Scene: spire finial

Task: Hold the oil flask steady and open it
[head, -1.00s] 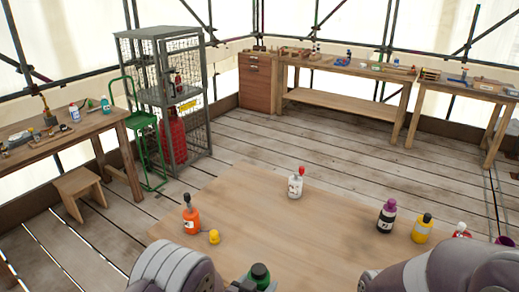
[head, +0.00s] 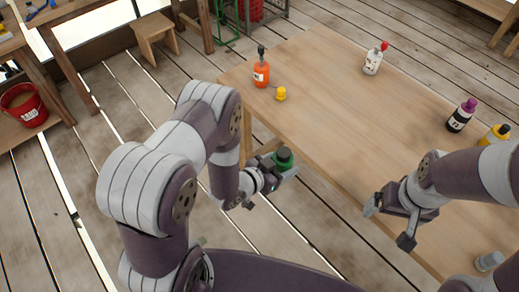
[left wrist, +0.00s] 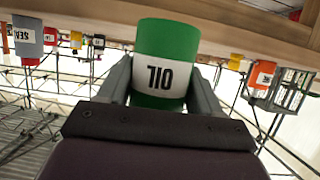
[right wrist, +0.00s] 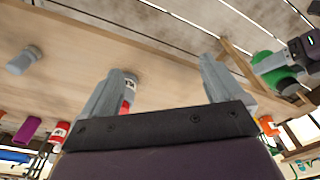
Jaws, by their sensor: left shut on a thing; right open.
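In the right wrist view, the flask (right wrist: 274,68) is at the upper right, outside the open fingers.
The wooden table (head: 330,120) carries an orange bottle (head: 261,75), a small yellow piece (head: 281,94), a white red-topped bottle (head: 373,62), a purple-topped bottle (head: 461,117), a yellow bottle (head: 495,136) and a grey piece (head: 489,261). The table's middle is clear.

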